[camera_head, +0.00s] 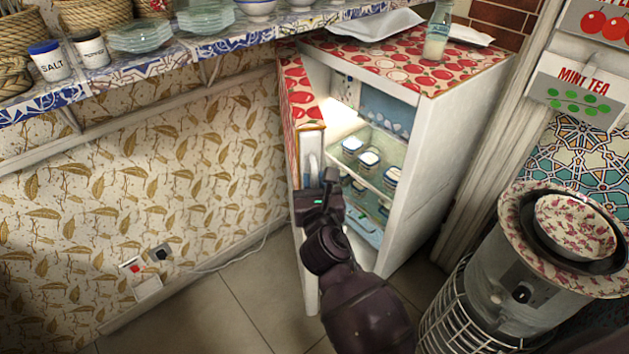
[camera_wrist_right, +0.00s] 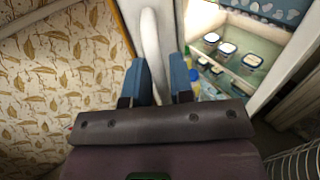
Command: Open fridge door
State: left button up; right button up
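The lit inside with lidded containers (camera_head: 368,158) shows, also in the right wrist view (camera_wrist_right: 227,48). My right gripper (camera_head: 322,190) is at the door's free edge, beside the handle. Its two blue fingers (camera_wrist_right: 161,78) are apart, with white door between them in view; contact is unclear. My left gripper is out of view.
A tiled shelf (camera_head: 225,43) with dishes and jars runs along the left wall. A bottle (camera_head: 438,35) stands on the fridge top. A round heater (camera_head: 520,285) with a bowl stands at the right. Floor (camera_head: 240,300) is clear at the left.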

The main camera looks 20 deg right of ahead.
jog(key=s+a, duration=0.2)
jog(key=s, duration=0.8)
jog(key=shift+s+p, duration=0.15)
jog(key=shift+p, duration=0.15)
